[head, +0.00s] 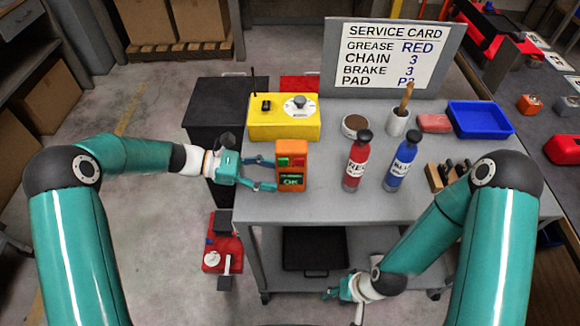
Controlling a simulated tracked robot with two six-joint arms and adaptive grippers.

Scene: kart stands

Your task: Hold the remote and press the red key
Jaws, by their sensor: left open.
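The orange remote (292,150) stands upright near the left edge of the grey cart top (290,210). Its face has a green key at left and a red key (299,161) at right, above a dark screen with green lettering that seems to read OK. My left gripper (267,173) is open at the remote's left side, its two fingers pointing at it; I cannot tell whether they touch it. My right gripper (335,293) is low, in front of the cart and below its top, away from the remote. Its fingers are too small to tell open or shut.
A yellow box with a dial (270,126) is behind the remote. A red bottle (355,165) and a blue bottle (399,166) stand to its right. The front cart top is clear.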

